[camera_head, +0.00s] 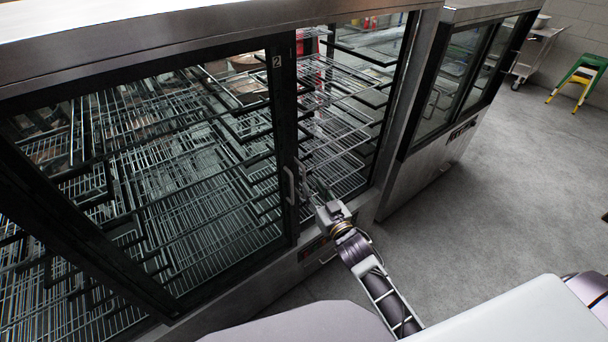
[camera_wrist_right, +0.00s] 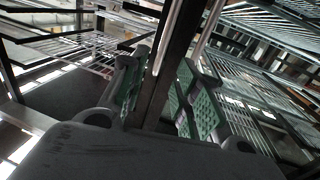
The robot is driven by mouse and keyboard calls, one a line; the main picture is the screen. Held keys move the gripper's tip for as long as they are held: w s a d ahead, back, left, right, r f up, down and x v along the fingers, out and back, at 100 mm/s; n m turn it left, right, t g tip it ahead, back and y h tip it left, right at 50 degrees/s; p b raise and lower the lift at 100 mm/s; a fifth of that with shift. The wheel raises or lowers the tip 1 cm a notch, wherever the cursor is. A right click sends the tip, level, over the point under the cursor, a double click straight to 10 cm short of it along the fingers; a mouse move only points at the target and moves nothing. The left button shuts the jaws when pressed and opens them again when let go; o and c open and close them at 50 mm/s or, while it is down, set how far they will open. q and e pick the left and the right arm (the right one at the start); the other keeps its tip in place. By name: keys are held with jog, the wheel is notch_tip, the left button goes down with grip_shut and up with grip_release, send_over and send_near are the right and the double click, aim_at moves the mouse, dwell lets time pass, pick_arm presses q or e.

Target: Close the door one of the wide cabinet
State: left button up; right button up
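The wide cabinet (camera_head: 120,52) fills the left and middle of the head view, with dark-framed glass doors and wire shelves behind them. A door (camera_head: 200,150) marked "2" has a pale upright handle (camera_head: 290,186) near its right edge. My right gripper (camera_head: 314,194) is beside this handle, low on the cabinet front. In the right wrist view its two green-padded fingers (camera_wrist_right: 163,95) stand apart, with a dark upright frame (camera_wrist_right: 163,75) showing between them. I cannot tell whether the pads touch it. Which door is number one is not readable. My left gripper is not in view.
A second glass-fronted cabinet (camera_head: 462,75) stands to the right of the wide one. Grey floor (camera_head: 500,190) is clear in front of it. A green and yellow stool (camera_head: 578,78) and a metal trolley (camera_head: 535,50) are at the back right.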

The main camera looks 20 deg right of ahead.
aim_at(304, 175)
jog(key=shift+w+a+p, duration=0.15)
jog(key=shift+w+a, duration=0.05)
jog(key=shift+w, duration=1.1)
jog(key=shift+w+a+p, duration=0.1)
jog(key=shift+w+a, duration=0.1)
jog(key=shift+w, duration=1.05)
jog(key=shift+w+a+p, duration=0.15)
jog(key=shift+w+a, duration=0.05)
jog(key=shift+w, duration=1.1)
jog(key=shift+c, duration=0.5)
grip_shut()
